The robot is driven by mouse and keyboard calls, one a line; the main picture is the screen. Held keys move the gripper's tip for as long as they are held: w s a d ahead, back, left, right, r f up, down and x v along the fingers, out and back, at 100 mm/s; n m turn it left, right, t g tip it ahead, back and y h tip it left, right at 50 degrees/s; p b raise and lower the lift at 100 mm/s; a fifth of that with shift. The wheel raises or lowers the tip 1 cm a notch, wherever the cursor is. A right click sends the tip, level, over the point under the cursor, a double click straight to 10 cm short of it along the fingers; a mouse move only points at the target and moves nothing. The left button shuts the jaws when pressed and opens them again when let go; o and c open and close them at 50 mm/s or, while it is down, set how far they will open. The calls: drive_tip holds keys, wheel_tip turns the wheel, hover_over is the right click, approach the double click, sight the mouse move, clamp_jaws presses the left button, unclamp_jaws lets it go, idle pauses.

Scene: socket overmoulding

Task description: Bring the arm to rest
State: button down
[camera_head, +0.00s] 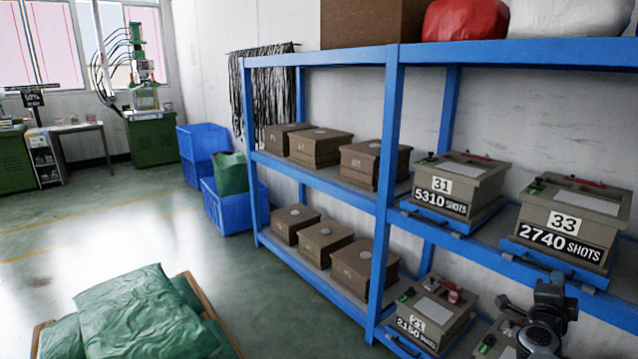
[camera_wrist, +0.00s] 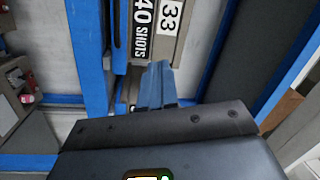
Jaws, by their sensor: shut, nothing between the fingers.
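My gripper (camera_wrist: 157,72) shows in the wrist view with its fingers together and nothing between them. Its dark body fills the lower part of that view. Past the fingertips is the grey box numbered 33 (camera_wrist: 166,30), which appears turned sideways there; whether the fingers touch anything is hard to tell. In the head view, part of my dark arm (camera_head: 545,318) stands at the lower right, in front of the blue rack (camera_head: 395,150). The fingertips cannot be made out in the head view.
Box 33 (camera_head: 568,222) and box 31 (camera_head: 458,188) sit on the rack's middle level. Smaller grey boxes (camera_head: 435,315) are on the lower level near my arm. Brown boxes (camera_head: 325,245) fill the left bays. Green sacks (camera_head: 140,315) lie at lower left. The floor beyond is clear.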

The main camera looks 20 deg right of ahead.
drive_tip(key=s+a+f+n+t+y, duration=0.2)
drive_tip(key=s+a+n+t+y, duration=0.15)
drive_tip(key=s+a+n, duration=0.5)
drive_tip(key=s+a+f+n+t+y, duration=0.15)
drive_tip(key=s+a+n+y, duration=0.3)
drive_tip(key=a, duration=0.75)
drive_tip(key=s+a+f+n+t+y, duration=0.1)
drive_tip(key=s+a+n+t+y, duration=0.25)
drive_tip(key=s+a+n, duration=0.55)
drive_tip(key=s+a+r+n+g+y, duration=0.1)
drive_tip(key=s+a+r+n+y, duration=0.1)
drive_tip(key=s+a, duration=0.5)
drive_tip(key=s+a+r+n+g+y, duration=0.1)
drive_tip(key=s+a+r+y, duration=0.3)
drive_tip(key=a, duration=0.7)
drive_tip(key=s+r+n, duration=0.1)
drive_tip(key=s+r, duration=0.1)
drive_tip(key=s, duration=0.1)
drive_tip(key=shift+n, duration=0.4)
